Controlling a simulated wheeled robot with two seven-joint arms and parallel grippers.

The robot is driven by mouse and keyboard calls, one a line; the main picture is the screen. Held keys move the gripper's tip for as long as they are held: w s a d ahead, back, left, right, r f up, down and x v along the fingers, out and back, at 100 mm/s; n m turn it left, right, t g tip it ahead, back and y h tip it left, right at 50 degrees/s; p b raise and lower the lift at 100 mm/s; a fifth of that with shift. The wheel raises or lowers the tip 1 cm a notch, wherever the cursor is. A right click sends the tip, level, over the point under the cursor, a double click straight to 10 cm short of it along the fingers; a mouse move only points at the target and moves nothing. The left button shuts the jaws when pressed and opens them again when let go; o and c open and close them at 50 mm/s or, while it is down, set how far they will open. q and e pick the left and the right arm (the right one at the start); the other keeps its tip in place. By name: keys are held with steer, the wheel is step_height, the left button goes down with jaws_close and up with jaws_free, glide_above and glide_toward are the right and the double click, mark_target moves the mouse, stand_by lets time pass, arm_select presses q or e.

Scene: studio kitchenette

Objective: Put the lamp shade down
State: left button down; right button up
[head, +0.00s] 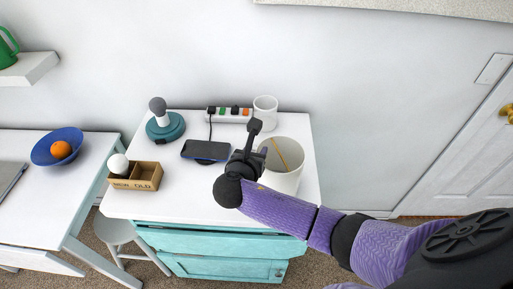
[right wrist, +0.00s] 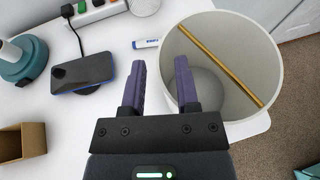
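The lamp shade (head: 284,184) is a white open cylinder with a thin gold bar across its top. It stands upright at the right end of the white cabinet top (head: 205,207). It also shows in the right wrist view (right wrist: 238,45), with a pale round area at its bottom. My right gripper (right wrist: 160,68) is open at the shade's left rim, one finger outside and one over the inside, with gaps beside the wall. In the head view the right gripper (head: 257,155) partly hides the rim. The teal lamp base (head: 165,127) with its bulb stands back left. My left gripper is not in view.
Behind the shade stand a white cup (head: 265,106) and a power strip (head: 228,114). A blue-and-white marker (right wrist: 146,43) lies near the shade. A phone (head: 206,150) and a wooden box (head: 136,177) lie left. The front middle of the top is clear.

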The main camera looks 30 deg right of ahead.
steer(key=p+v, duration=0.3)
steer(key=v, duration=0.8)
steer(key=s+d+f+m+g+y, duration=0.1)
steer(key=s+f+m+g+y, duration=0.3)
steer(key=f, duration=0.8)
steer(key=s+d+f+m+g+y, duration=0.15)
steer(key=s+f+m, duration=0.45)
steer(key=f, duration=0.6)
steer(key=s+f+m+g+y, duration=0.1)
steer(key=s+f+m+y, duration=0.1)
steer(key=s+f+m, duration=0.2)
steer(key=s+f+m+g+y, duration=0.2)
steer(key=s+f+m, duration=0.3)
steer(key=s+m, duration=0.5)
steer(key=s, duration=0.7)
steer(key=shift+s+d+f+m, duration=0.2)
steer(key=shift+s+f+m, duration=0.05)
steer(key=shift+s+m, duration=0.15)
